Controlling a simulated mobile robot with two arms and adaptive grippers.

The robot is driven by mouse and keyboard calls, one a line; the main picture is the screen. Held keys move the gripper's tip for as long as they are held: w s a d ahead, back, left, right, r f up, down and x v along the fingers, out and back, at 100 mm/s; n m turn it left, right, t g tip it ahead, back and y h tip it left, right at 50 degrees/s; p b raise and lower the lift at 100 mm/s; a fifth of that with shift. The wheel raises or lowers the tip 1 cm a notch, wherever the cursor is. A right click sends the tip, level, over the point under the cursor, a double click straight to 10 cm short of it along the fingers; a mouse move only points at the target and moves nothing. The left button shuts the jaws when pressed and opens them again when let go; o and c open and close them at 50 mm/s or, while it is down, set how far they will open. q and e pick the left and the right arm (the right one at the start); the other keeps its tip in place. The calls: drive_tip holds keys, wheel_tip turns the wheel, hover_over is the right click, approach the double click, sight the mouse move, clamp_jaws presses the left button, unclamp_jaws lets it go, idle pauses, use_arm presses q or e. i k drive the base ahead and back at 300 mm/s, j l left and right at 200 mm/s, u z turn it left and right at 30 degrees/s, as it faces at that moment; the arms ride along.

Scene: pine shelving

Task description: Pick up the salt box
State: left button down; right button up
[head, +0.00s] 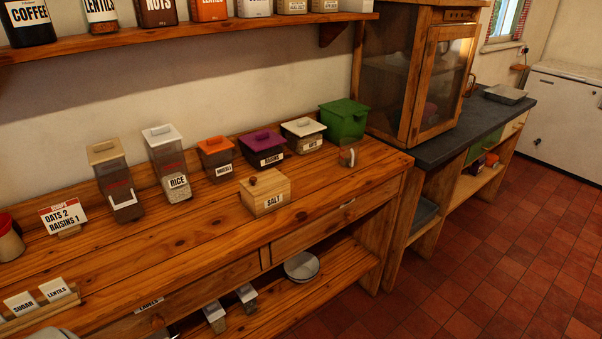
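The salt box (265,193) is a light wooden box with a dark round knob on its lid and a white label reading SALT on its front. It stands upright on the pine counter (190,238), near the middle of the head view, in front of the row of containers. Its lid looks closed. Neither of my grippers shows in the head view.
Behind the salt box stand a rice container (167,163), an orange-lidded container (216,158), a purple-lidded raisins box (263,148) and a green box (344,120). A glass mug (348,156) is to the right. A shelf (200,38) hangs above.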

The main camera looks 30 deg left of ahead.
sight(261, 204)
drive_tip(key=u, duration=0.7)
drive_tip(key=i+l, duration=0.05)
